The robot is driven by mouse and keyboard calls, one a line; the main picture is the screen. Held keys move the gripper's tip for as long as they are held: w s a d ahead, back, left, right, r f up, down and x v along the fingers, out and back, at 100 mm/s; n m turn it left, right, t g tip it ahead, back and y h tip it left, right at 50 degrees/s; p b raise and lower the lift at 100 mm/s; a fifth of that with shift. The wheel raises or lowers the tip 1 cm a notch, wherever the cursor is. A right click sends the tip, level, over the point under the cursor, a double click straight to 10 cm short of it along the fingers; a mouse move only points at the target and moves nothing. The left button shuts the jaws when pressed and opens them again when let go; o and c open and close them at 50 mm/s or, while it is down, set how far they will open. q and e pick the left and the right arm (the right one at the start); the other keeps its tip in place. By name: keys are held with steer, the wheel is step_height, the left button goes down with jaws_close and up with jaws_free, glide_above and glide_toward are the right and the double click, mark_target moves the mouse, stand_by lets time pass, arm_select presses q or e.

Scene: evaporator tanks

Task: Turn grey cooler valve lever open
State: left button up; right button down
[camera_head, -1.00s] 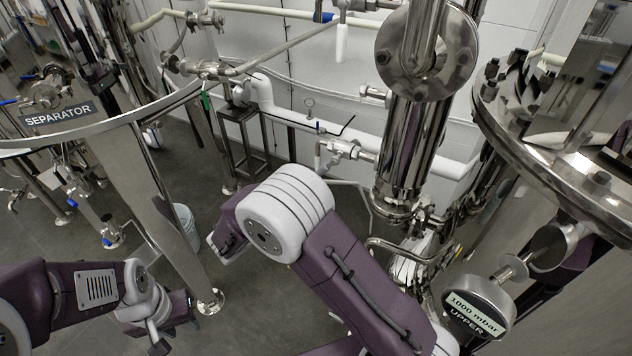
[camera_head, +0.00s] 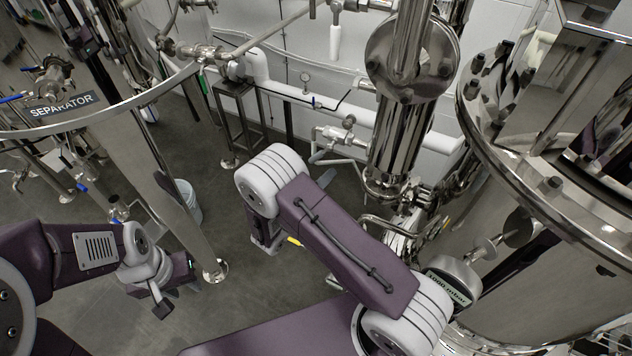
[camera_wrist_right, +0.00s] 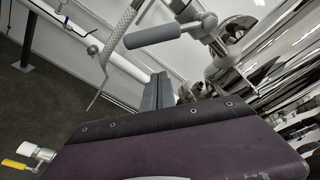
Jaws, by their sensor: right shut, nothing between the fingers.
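The grey cooler valve lever (camera_wrist_right: 153,34) shows in the right wrist view as a rounded grey handle on a metal valve (camera_wrist_right: 222,42), at the upper middle. In the head view the valve (camera_head: 338,136) sits left of the shiny vertical cooler column, with the lever (camera_head: 321,156) below it. My right gripper (camera_wrist_right: 158,90) is shut and empty; its grey fingers point toward the valve, below the lever in the picture and apparently apart from it. In the head view my right arm largely hides this gripper. My left gripper (camera_head: 163,301) is at the lower left, away from the valve; its opening is unclear.
The cooler column (camera_head: 400,135) and a large bolted tank (camera_head: 535,190) stand to the right. White pipes (camera_head: 290,92) run along the back wall. A yellow-handled valve (camera_wrist_right: 14,164) is low in the wrist view. Open floor (camera_head: 235,300) lies between my arms.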

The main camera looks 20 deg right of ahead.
mark_target(321, 154)
steer(key=shift+w+a+r+p, duration=1)
steer(key=shift+w+a+r, duration=0.05)
steer(key=shift+a+r, duration=0.1)
